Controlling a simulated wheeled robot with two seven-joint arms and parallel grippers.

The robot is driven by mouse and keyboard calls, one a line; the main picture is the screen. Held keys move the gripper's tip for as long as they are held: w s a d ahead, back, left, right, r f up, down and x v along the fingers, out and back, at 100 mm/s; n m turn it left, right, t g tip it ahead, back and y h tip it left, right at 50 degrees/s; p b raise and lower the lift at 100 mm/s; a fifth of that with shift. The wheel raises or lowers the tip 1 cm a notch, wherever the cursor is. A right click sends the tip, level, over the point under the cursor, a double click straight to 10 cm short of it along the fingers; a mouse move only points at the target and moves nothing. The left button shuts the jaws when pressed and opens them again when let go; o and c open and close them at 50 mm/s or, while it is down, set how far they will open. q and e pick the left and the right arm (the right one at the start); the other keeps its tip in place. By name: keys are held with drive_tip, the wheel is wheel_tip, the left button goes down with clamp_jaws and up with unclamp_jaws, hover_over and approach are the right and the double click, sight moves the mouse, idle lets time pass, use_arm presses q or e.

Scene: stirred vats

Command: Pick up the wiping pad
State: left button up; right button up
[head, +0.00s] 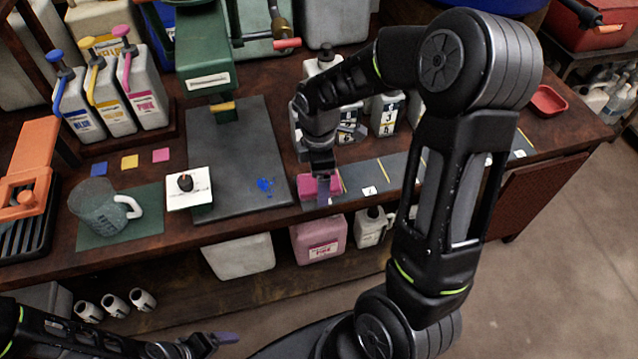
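A pink block (307,188), which looks like the wiping pad, lies at the front edge of the bench, right of the dark grey slab. My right gripper (321,182) points down at it, with a finger in front of the block. Pink shows on both sides of that finger. The far finger is mostly hidden, so I cannot tell whether the fingers are closed on the block. My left gripper (225,339) is low at the bottom left, below the bench and away from the pad. Its opening is not clear.
A blue smear (265,185) marks the grey slab (240,145). Left of it are a white plate with a dark knob (187,187), a grey mug (97,205) and pump bottles (140,90). Bottles (386,112) stand behind my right gripper. A shelf below holds containers (320,240).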

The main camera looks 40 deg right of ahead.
drive_tip(key=shift+c, duration=0.2)
idle(0.3)
drive_tip(key=c, duration=1.4)
wheel_tip(320, 180, up, 10)
idle(0.5)
drive_tip(key=o, duration=0.7)
drive_tip(key=c, duration=0.6)
